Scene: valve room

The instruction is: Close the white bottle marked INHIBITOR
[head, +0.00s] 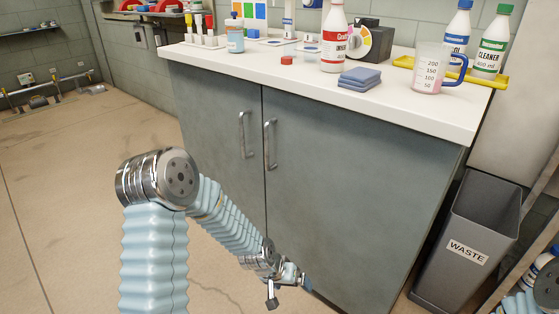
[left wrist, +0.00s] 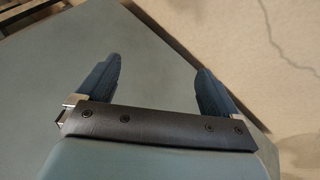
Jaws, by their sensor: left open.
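I can read no label as INHIBITOR in the head view. A white bottle with a red label (head: 335,42) stands upright on the counter; its small print is unreadable and its top is cut off by the frame edge. A small red cap-like piece (head: 287,60) lies on the counter to its left. My left gripper (head: 290,283) hangs low in front of the cabinet, well below the counter top and apart from the bottles. In the left wrist view its two dark fingers (left wrist: 157,68) stand wide apart with nothing between them. My right gripper is out of view.
The counter (head: 420,113) holds blue folded cloths (head: 360,78), a measuring jug (head: 430,75), a blue-labelled bottle (head: 457,38) and a green-capped CLEANER bottle (head: 492,45). Cabinet doors (head: 330,180) are below. A WASTE bin (head: 465,250) stands right.

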